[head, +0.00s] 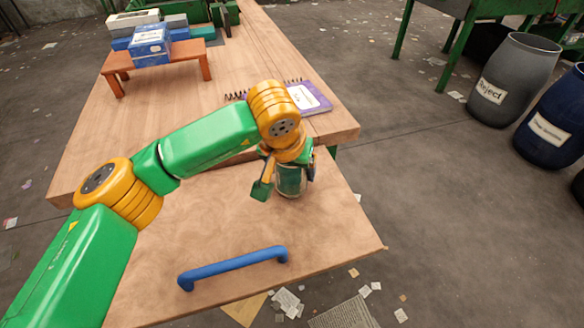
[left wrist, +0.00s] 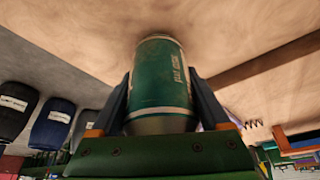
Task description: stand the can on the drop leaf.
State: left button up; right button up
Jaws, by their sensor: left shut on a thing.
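The can (head: 291,182) is green with pale metal ends, and it is over the drop leaf (head: 335,225), near the hinge side by the table. My left gripper (head: 286,176) is shut on the can from above, one finger on each side. The left wrist view shows the can (left wrist: 160,75) between both fingers, with its far end close to the wood. I cannot tell whether it touches the leaf. The can looks about upright. The drop leaf is a wooden board with a blue handle (head: 233,267) near its front edge. My right gripper is not in view.
A spiral notebook (head: 308,98) lies on the table (head: 225,100) behind the can. An orange stand (head: 157,60) with several boxes is at the back left. Barrels (head: 513,80) stand on the floor at the right. The leaf around the handle is clear.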

pick_arm(q)
jog(key=shift+f, duration=0.15)
jog(key=o, duration=1.2)
jog(key=shift+c, duration=0.2)
jog(key=shift+r, duration=0.4)
jog(key=p+v, duration=0.1)
jog(key=v, duration=1)
jog(key=shift+r, duration=0.25)
jog(key=shift+s+a, duration=0.1)
jog(key=shift+s, duration=0.05)
